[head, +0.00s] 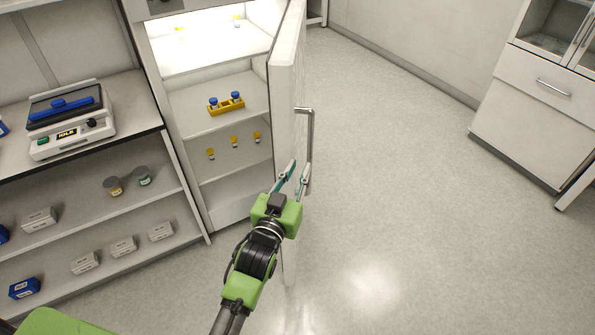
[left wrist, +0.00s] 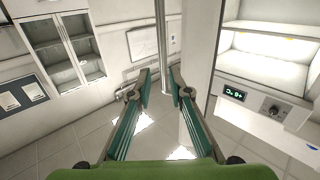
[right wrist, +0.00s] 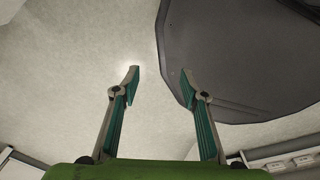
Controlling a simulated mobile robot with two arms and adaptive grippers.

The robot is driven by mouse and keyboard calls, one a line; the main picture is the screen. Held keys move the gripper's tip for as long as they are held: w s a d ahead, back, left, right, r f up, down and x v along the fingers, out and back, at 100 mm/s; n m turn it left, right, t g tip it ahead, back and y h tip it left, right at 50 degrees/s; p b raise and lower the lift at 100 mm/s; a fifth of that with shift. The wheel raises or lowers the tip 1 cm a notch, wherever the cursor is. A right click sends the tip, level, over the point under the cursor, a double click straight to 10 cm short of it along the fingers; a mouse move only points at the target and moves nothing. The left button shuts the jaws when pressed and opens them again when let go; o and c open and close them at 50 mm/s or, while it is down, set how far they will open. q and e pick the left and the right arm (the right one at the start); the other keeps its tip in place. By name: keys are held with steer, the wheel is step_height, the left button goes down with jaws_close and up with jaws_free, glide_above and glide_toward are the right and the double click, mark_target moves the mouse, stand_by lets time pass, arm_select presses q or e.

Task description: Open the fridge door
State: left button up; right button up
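The fridge (head: 218,140) stands with its door (head: 287,80) swung wide open, its lit inside and shelves showing. The door's vertical metal handle (head: 311,140) is on the outer face. My left gripper (head: 297,174) is open at the lower part of the handle; one finger overlaps the handle in the head view. In the left wrist view, the handle (left wrist: 163,45) runs down to the gap between the open fingertips (left wrist: 159,92); whether they touch it, I cannot tell. My right gripper (right wrist: 160,82) is open and empty, and shows only in its own wrist view.
A yellow rack with blue-capped vials (head: 226,104) stands on a fridge shelf, with several small vials below. A bench at left holds a hotplate device (head: 66,120). A white cabinet (head: 535,100) is at far right. The floor (head: 400,200) between is clear.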

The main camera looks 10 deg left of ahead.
arm_select(q)
steer(key=shift+a+f, duration=0.1)
steer(key=shift+f, duration=0.15)
jaws_close()
arm_select(e)
steer(key=w+a+f+b, duration=0.2)
steer(key=w+f+b, duration=0.4)
steer(key=w+b, duration=0.45)
arm_select(q)
steer(key=s+a+f+n+b, duration=0.3)
steer(key=a+f+n+b, duration=0.35)
steer(key=f+n, duration=0.35)
steer(key=s+a+f+n+b, duration=0.2)
steer(key=a+f+n+b, duration=0.5)
steer(key=f, duration=0.4)
steer(key=w+d+n, duration=0.1)
steer(key=w+d, duration=0.2)
steer(key=w, duration=0.7)
steer(key=shift+w+d, duration=0.2)
steer(key=shift+d, duration=0.1)
arm_select(e)
steer(key=w+a+r+t, duration=0.1)
steer(key=w+r, duration=0.4)
steer(key=w, duration=0.4)
steer(key=shift+a+r+t, duration=0.2)
steer(key=shift+r+t, duration=0.05)
steer(key=shift+t, duration=0.05)
